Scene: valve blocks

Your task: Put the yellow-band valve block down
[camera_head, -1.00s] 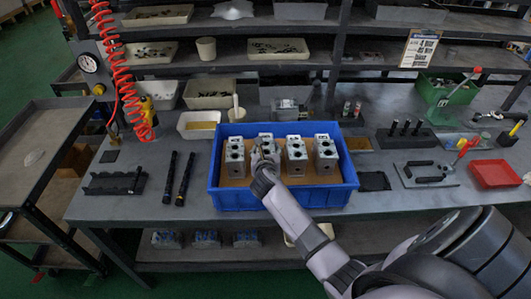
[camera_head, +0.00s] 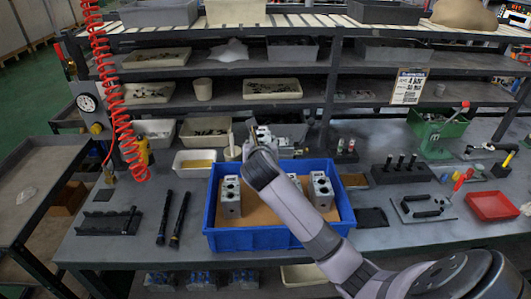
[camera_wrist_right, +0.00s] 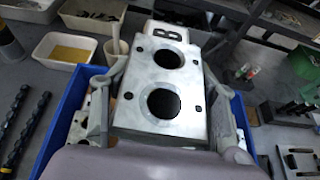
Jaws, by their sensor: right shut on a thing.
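My right gripper (camera_head: 258,145) is shut on a grey metal valve block (camera_wrist_right: 165,85), which fills the middle of the right wrist view. Its upper face has two round dark holes and small corner holes, and a white patch marked "B" (camera_wrist_right: 169,33) shows at its far end. The gripper's fingers lie along both sides of the block. No yellow band is clearly visible on it. In the head view the gripper is above the back edge of the blue tray (camera_head: 262,240) and mostly hides the block. My left gripper is not in view.
Similar blocks (camera_head: 231,197) (camera_head: 320,188) stand in the blue tray, one partly hidden by my arm. A grey fixture (camera_head: 288,128) stands behind the tray. A white bin (camera_head: 194,162) and black rods (camera_head: 171,218) are to the left, a red tray (camera_head: 492,206) to the right.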

